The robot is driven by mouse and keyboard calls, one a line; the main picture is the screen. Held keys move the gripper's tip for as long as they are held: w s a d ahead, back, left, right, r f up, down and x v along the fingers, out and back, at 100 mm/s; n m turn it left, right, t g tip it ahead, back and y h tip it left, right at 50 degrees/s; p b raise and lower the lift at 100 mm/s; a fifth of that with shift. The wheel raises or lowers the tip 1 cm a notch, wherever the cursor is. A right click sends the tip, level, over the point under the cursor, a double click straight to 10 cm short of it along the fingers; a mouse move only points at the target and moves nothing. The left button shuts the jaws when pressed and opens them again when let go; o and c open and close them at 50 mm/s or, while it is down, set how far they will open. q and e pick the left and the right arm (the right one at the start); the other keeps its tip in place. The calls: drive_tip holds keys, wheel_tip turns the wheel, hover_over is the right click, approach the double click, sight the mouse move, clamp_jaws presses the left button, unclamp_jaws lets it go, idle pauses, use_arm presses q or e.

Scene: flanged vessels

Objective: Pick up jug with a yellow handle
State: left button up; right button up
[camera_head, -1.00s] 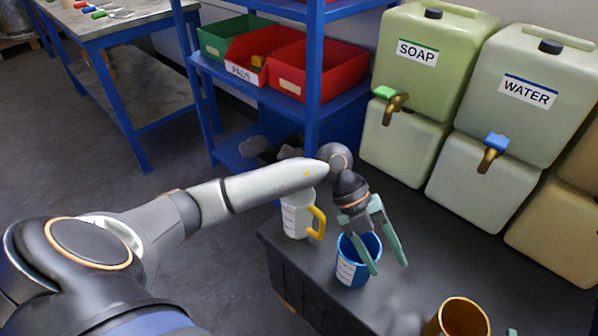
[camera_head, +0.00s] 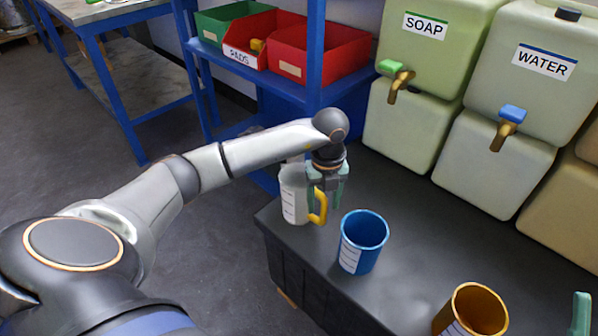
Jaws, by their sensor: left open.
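The jug with a yellow handle (camera_head: 293,196) stands upright at the far left end of the dark bench. Its body is whitish with a label, and its handle faces right. My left gripper (camera_head: 327,200) is open and points down at the handle, with a green finger on either side of its upper part. I cannot tell whether the fingers touch it. The gripper and arm hide part of the jug's top. A green fingertip, apparently of my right gripper (camera_head: 580,315), shows at the lower right edge; the rest of it is out of view.
A blue cup (camera_head: 362,243) stands just right of the jug, and an orange-brown cup (camera_head: 470,311) stands nearer the front. The soap container (camera_head: 430,45) and water container (camera_head: 535,75) line the back. A blue shelf (camera_head: 315,60) rises behind the jug. Bare bench (camera_head: 415,260) lies between the cups.

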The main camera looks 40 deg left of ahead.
sight(323, 214)
use_arm(q)
drive_tip(key=shift+f, duration=0.35)
drive_tip(key=shift+w+f+b, duration=0.2)
drive_tip(key=shift+f+b, duration=0.3)
drive_tip(key=shift+f, duration=0.25)
wheel_tip(323, 214, down, 3)
drive_tip(key=shift+w+a+r+b, duration=0.1)
drive_tip(key=shift+w+r+b, duration=0.05)
drive_tip(key=shift+b, duration=0.35)
drive_tip(key=shift+f, duration=0.3)
use_arm(e)
drive_tip(key=s+r+n+y, duration=0.2)
drive_tip(key=s+n+y, duration=0.1)
drive_tip(key=y, duration=0.1)
drive_tip(key=shift+s+a+r, duration=0.15)
drive_tip(key=shift+a+r, duration=0.15)
drive_tip(key=shift+r, duration=0.1)
use_arm(q)
clamp_jaws()
drive_tip(key=shift+r, duration=0.1)
